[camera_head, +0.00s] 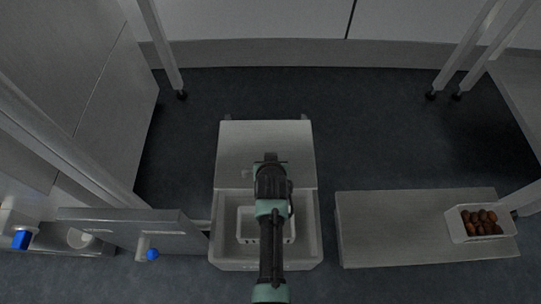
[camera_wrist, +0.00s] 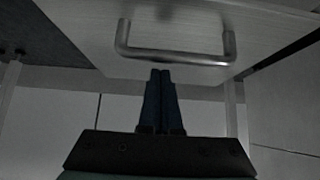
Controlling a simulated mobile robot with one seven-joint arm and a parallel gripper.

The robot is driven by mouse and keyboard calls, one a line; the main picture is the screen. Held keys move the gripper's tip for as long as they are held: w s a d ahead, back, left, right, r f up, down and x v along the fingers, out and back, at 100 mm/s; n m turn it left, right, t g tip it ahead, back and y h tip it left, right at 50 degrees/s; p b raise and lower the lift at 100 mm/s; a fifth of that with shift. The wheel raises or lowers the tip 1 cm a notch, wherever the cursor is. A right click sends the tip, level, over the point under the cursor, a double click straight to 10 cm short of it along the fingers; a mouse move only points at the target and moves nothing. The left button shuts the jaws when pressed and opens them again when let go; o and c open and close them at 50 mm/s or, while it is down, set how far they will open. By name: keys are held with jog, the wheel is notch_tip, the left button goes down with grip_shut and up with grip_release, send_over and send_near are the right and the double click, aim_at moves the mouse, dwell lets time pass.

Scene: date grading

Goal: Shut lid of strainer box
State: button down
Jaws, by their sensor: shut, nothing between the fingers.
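The pale strainer box (camera_head: 313,230) stands in the middle of the head view. Its front part is open, and a white strainer insert (camera_head: 246,226) shows inside, partly hidden by my arm. The lid (camera_head: 235,150) is open and stands at the back of the box; its exact tilt is hard to tell. My gripper (camera_head: 270,160) is in front of the lid. In the wrist view, a metal bar handle (camera_wrist: 175,57) crosses a pale panel, which looks like the lid (camera_wrist: 185,25). My shut, empty fingers (camera_wrist: 161,73) point at the panel, by the handle's bar; contact is unclear.
A low pale bench (camera_head: 390,230) stands right of the box, with a white tray (camera_head: 457,227) of brown dates at its right end. Dark floor (camera_head: 380,130) behind is clear.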

jog(key=shift+s+f, duration=0.15)
jog(key=shift+s, duration=0.55)
jog(key=shift+s, duration=0.1)
jog(key=shift+s+p, duration=0.4)
jog(key=s+p, duration=1.1)
jog(key=s, duration=0.9)
jog(key=shift+s, duration=0.25)
jog(key=shift+f, duration=0.1)
